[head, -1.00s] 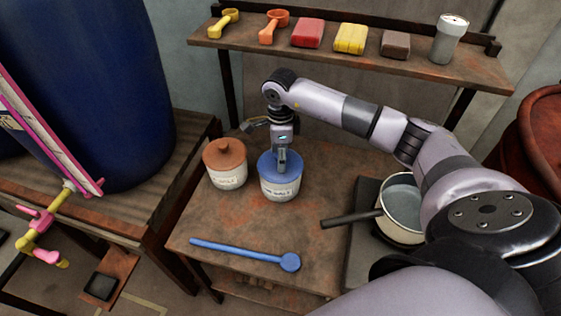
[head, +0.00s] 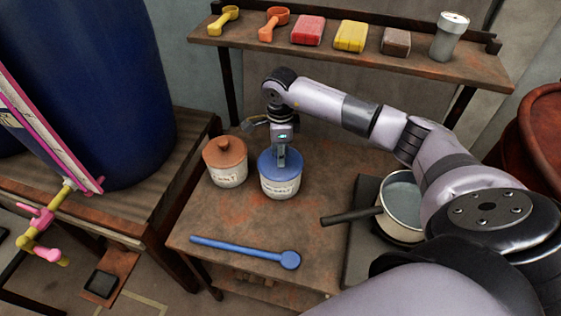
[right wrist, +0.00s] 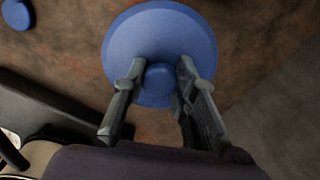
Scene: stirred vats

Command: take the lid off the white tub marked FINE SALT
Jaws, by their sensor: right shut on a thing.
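The white tub (head: 280,189) with a blue lid (head: 268,163) stands upright on the brown table; its small label is hard to read but seems to end in SALT. The lid sits on the tub's top, with no clear gap showing. My right gripper (head: 281,160) reaches down from above and is shut on the lid's knob. In the right wrist view, the fingers of that gripper (right wrist: 158,88) stand on either side of the round blue knob (right wrist: 158,74), over the blue lid (right wrist: 135,35). My left gripper is not in view.
A white tub with a brown lid (head: 225,152) stands close on the left. A blue ladle (head: 240,252) lies in front. A pan (head: 402,215) is on the right, its handle pointing at the tubs. A shelf (head: 390,65) with scoops and blocks is behind. Table between ladle and tubs is clear.

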